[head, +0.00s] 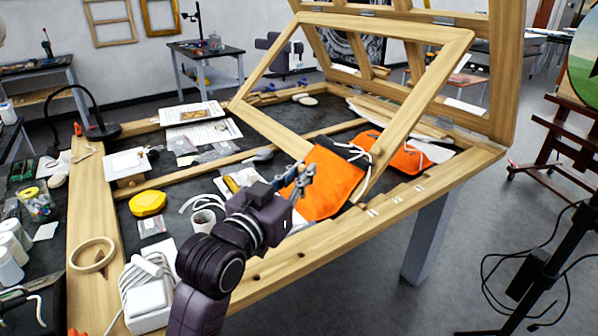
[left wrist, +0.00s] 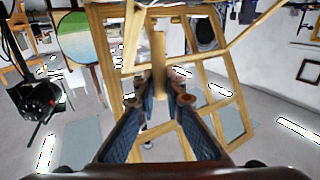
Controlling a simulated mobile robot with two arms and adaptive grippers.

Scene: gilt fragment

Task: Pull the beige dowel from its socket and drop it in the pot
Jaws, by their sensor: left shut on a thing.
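My left gripper (head: 303,180) reaches in from the bottom, above the table's front part, in front of an orange bag. In the left wrist view its fingers (left wrist: 158,92) are shut on an upright beige dowel (left wrist: 159,52). In the head view I cannot make out the dowel at the fingertips, nor any socket around it. A small white pot (head: 201,219) stands on the table just left of my left wrist, partly hidden by the arm. My right gripper is not in view.
The table's front rail (head: 330,236) has small dark holes. A yellow tape measure (head: 148,203), a tape ring (head: 92,255) and a white charger (head: 148,305) lie to the left.

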